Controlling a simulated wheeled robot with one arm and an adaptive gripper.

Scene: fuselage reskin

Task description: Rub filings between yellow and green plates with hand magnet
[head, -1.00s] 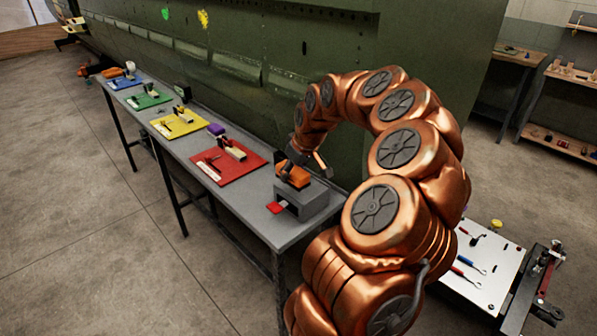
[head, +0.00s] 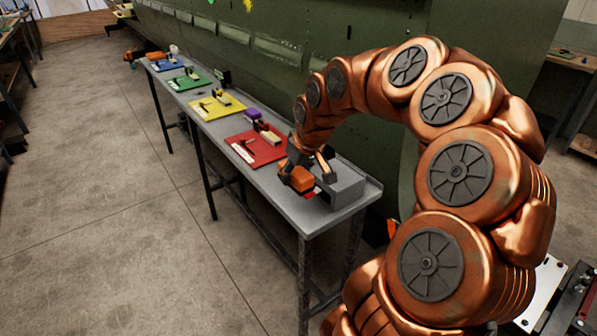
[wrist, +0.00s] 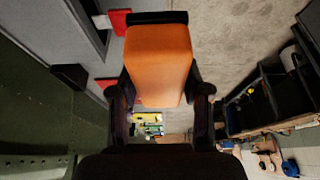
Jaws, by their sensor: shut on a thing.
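My gripper (head: 308,165) is shut on an orange block (head: 296,181), which looks like the hand magnet. It holds the block beside the grey block at the near end of the bench. In the wrist view the orange block (wrist: 160,62) sits between both fingers, with a dark cap at its far end. The yellow plate (head: 213,111) and the green plate (head: 184,86) lie further along the bench, with a strip of grey top between them. Each carries small parts. No filings can be made out at this distance.
The grey bench (head: 282,199) runs along the green fuselage (head: 300,40). A red plate (head: 268,156) lies nearest, with a purple block (head: 253,114) behind it. A blue plate (head: 162,65) lies beyond the green one. The grey block (head: 343,187) stands at the near end. Floor left is clear.

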